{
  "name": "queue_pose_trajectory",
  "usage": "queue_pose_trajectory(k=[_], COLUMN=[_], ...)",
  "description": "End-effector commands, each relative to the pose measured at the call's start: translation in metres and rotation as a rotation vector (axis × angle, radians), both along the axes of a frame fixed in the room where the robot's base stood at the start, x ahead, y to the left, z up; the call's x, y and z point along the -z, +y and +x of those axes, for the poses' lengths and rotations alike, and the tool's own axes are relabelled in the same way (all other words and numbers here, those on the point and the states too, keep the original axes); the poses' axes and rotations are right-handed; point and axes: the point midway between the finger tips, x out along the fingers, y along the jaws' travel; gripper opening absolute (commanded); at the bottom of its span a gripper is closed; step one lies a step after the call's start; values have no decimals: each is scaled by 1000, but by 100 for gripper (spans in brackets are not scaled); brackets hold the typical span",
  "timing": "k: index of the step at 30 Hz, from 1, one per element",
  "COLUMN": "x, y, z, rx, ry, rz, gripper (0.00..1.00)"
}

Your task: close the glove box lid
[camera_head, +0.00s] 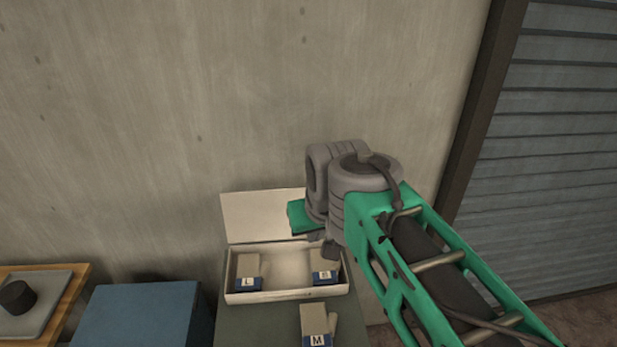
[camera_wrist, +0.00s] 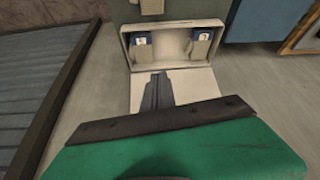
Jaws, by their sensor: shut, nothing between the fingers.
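The white glove box (camera_head: 290,296) stands open on a grey-green surface. Its lid (camera_head: 262,215) is raised at the back, near the wall; my arm hides its right part in the head view. A glove pack marked L (camera_head: 248,272) lies inside at the left and another pack (camera_head: 325,271) with a small unclear letter at the right. My gripper (camera_head: 331,250) is shut and empty, over the right rear of the box. In the wrist view the gripper (camera_wrist: 158,78) appears in front of the lid (camera_wrist: 200,92); I cannot tell whether they touch.
A glove pack marked M (camera_head: 317,325) lies in front of the box. A blue block (camera_head: 140,312) and a wooden board with a grey tray (camera_head: 38,305) are to the left. The concrete wall (camera_head: 150,120) is behind, and a slatted shutter (camera_head: 550,150) is at the right.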

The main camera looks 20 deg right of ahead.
Motion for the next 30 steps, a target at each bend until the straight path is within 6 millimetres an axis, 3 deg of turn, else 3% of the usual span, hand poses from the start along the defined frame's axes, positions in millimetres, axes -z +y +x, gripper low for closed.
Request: queue_pose_trajectory(k=[1, 6, 9, 12, 15, 18, 23, 30], x=[-9, -38, -35, -23, -11, -4, 8, 52], y=[-5, -24, -31, -34, -35, -35, -35, -37], z=[31, 143, 204, 251, 280, 293, 300, 316], rx=[19, 95, 133, 163, 183, 192, 193, 191], ry=[13, 44, 59, 70, 78, 80, 82, 84], rz=[-5, -11, -5, 6, 18, 23, 25, 25], gripper=[0, 0, 0, 0, 0, 0, 0, 0])
